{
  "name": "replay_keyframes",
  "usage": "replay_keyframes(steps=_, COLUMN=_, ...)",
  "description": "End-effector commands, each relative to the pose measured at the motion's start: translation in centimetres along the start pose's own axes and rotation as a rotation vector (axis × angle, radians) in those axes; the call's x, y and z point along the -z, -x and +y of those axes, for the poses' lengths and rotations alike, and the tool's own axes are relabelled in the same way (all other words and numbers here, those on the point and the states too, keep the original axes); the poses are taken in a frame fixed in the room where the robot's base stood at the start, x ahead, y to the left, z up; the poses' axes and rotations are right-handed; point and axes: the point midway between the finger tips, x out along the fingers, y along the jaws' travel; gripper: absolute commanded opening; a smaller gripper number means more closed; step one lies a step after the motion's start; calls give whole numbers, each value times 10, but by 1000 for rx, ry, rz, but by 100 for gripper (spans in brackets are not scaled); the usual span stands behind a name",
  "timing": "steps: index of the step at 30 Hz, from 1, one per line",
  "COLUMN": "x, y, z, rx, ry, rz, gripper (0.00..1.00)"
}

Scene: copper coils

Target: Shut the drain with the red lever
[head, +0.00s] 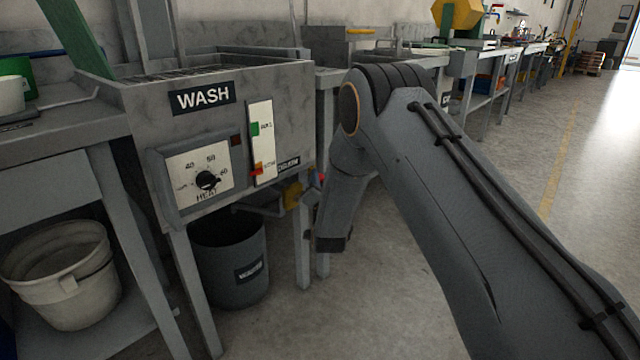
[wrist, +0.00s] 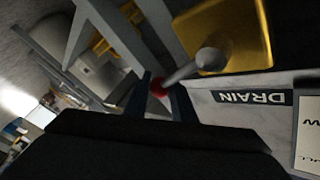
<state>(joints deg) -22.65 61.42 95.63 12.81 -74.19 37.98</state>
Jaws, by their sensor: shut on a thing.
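The drain lever shows in the wrist view as a pale grey rod (wrist: 188,70) with a red knob (wrist: 158,88) at its end. The rod runs to a rounded hub on a yellow valve body (wrist: 237,32), beside the DRAIN label (wrist: 252,97). My gripper (wrist: 165,96) is shut on the red knob, with one dark finger on each side. In the head view the yellow valve (head: 293,194) sits low under the right end of the wash tank (head: 230,110). A small bit of red (head: 322,177) shows beside my arm, which hides most of the gripper.
A dark grey bucket (head: 228,270) stands under the tank. Metal legs (head: 303,240) rise close to the valve. A dial panel (head: 200,172) is on the tank front. A white bucket (head: 65,275) is on a low shelf at left. The floor to the right is open.

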Motion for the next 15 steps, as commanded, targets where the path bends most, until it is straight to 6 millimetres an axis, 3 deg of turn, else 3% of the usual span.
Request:
replay_keyframes(steps=12, x=4, y=1, z=-7, rx=44, ry=63, rz=38, gripper=0)
replay_keyframes(steps=13, x=4, y=1, z=-7, rx=44, ry=63, rz=38, gripper=25)
replay_keyframes(steps=15, x=4, y=1, z=-7, rx=44, ry=63, rz=38, gripper=36)
